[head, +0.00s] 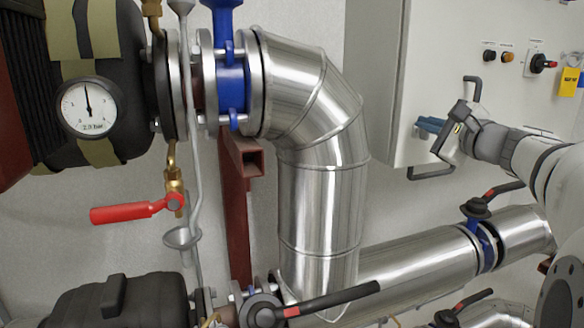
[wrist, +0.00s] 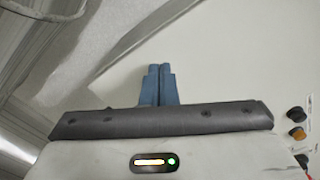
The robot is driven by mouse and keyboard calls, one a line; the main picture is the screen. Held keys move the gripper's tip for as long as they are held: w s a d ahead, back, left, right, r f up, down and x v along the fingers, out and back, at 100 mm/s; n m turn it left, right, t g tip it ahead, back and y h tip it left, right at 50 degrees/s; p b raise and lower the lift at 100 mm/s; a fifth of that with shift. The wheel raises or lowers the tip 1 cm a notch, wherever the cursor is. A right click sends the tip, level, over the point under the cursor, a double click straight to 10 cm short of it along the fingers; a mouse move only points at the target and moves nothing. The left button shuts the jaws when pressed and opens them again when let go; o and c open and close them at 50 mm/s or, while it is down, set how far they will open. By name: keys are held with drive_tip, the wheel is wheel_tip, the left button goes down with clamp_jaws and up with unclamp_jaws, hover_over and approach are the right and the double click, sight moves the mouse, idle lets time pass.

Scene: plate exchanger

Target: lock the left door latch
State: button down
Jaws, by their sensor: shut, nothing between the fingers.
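My gripper (head: 428,125) is in front of the lower left part of a pale cabinet (head: 440,50) in the head view. Its blue fingers are together and empty, and they also show in the wrist view (wrist: 157,85) against a plain pale surface. A black bar handle (head: 473,84) shows above my gripper on the cabinet. A second dark handle (head: 430,173) shows below it, near the cabinet's lower edge. I cannot tell which part is the left door latch; my gripper and wrist cover some of the cabinet front. Contact between the fingers and the cabinet cannot be told.
Black and orange buttons (head: 507,57), a red-and-black rotary switch (head: 540,64) and a yellow tag (head: 569,81) are on the cabinet's upper right. A shiny bent pipe (head: 320,150) stands left of it. Valve levers (head: 500,188) and another pipe (head: 420,265) lie below.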

drive_tip(key=b+v, duration=0.2)
drive_tip(key=v, duration=0.4)
idle(0.3)
drive_tip(key=s+a+f+n+g, duration=0.3)
drive_tip(key=a+f+n+g, duration=0.1)
drive_tip(key=a+f, duration=0.4)
drive_tip(key=s+a+f+n+g, duration=0.3)
drive_tip(key=a+f+n+g, duration=0.15)
drive_tip(key=f, duration=0.55)
drive_tip(key=s+a+f+n+g+h, duration=0.2)
drive_tip(key=s+f+n+g+h, duration=0.4)
drive_tip(key=s+f+n, duration=0.5)
drive_tip(key=s+f, duration=0.5)
drive_tip(key=f, duration=0.1)
drive_tip(key=shift+a+f, duration=0.25)
drive_tip(key=shift+f, duration=0.1)
drive_tip(key=shift+s+n, duration=0.1)
drive_tip(key=shift+n, duration=0.15)
